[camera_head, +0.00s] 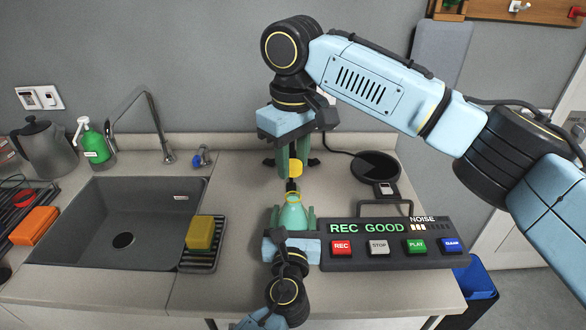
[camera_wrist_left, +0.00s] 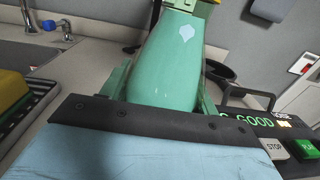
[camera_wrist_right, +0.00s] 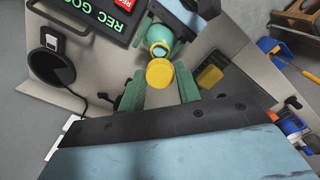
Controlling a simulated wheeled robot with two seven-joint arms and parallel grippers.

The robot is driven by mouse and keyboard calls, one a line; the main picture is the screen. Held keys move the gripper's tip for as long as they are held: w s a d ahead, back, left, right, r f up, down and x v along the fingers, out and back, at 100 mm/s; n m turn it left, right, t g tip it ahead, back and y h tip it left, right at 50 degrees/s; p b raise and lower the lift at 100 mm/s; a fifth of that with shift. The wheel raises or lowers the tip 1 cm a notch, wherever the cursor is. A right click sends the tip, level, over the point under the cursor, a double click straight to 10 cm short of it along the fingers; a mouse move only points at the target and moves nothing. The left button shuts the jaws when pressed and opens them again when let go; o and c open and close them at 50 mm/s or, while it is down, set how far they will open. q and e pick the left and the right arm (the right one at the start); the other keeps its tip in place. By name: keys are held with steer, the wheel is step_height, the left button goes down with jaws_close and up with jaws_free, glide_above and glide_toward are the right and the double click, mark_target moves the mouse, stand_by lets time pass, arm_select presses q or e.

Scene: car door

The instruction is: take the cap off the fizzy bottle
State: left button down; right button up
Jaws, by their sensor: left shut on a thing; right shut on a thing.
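The fizzy bottle (camera_head: 293,216) is pale green with a yellow ring at its neck, and stands at the counter's front middle. My left gripper (camera_head: 293,222) is shut around its body; the bottle also fills the middle of the left wrist view (camera_wrist_left: 168,65). The yellow cap (camera_head: 295,167) is above the bottle, with a visible gap between it and the neck. My right gripper (camera_head: 292,158) points down and is shut on the cap. In the right wrist view the cap (camera_wrist_right: 160,72) sits between the green fingertips, with the bottle (camera_wrist_right: 163,38) beyond it.
A recorder panel (camera_head: 385,243) reading "REC GOOD" stands just right of the bottle. A round black pop filter (camera_head: 375,167) is behind it. A sink (camera_head: 120,225) and a rack with a yellow sponge (camera_head: 200,233) lie left. Bare counter separates rack and bottle.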

arm_select(q)
steer(key=shift+c, duration=1.6)
jaws_free()
steer(key=shift+s, duration=0.1)
